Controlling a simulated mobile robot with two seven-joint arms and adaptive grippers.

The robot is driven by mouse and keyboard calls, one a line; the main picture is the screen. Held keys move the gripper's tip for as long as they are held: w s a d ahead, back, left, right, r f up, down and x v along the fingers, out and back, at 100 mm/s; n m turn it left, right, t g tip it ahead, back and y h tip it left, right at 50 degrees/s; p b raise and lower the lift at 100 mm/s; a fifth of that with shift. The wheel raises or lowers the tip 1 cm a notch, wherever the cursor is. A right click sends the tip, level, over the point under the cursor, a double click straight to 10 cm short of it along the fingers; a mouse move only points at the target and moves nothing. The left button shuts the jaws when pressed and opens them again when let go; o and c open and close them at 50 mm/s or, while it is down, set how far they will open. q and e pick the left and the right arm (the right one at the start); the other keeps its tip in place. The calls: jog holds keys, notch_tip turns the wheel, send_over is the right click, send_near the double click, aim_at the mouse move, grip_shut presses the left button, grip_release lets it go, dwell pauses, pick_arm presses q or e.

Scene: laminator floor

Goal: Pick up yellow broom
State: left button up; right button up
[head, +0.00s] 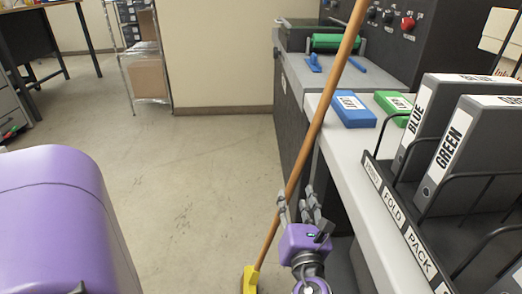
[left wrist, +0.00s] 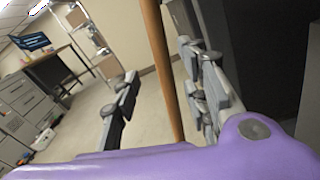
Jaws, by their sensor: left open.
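The yellow broom has a long orange-brown wooden handle (head: 310,140) and a yellow head (head: 250,279) low on the floor. It leans, with its upper end toward the machine side at the right. My left gripper (head: 298,203) is open at the lower part of the handle. In the left wrist view, the handle (left wrist: 163,70) shows between the two spread fingers of my gripper (left wrist: 165,105), closer to the right finger. I cannot tell whether any finger touches it. The bottom of the broom head is cut off by the frame. My right gripper is not in view.
A white counter (head: 352,188) runs close along the right. It bears a blue box (head: 353,110), a green box (head: 394,105) and a black rack with grey binders (head: 462,165). A laminating machine (head: 340,75) stands behind. The floor (head: 190,180) at left is clear.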

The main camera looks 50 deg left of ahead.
aim_at(292, 189)
pick_arm(q)
jog(key=w+a, duration=0.1)
jog(key=w+a+f+b, duration=0.1)
jog(key=w+a, duration=0.1)
jog(key=shift+a+f, duration=0.15)
jog(key=shift+a, duration=0.05)
jog(key=shift+x, duration=1)
jog(key=shift+w+a, duration=0.1)
jog(key=shift+a, duration=0.05)
grip_shut()
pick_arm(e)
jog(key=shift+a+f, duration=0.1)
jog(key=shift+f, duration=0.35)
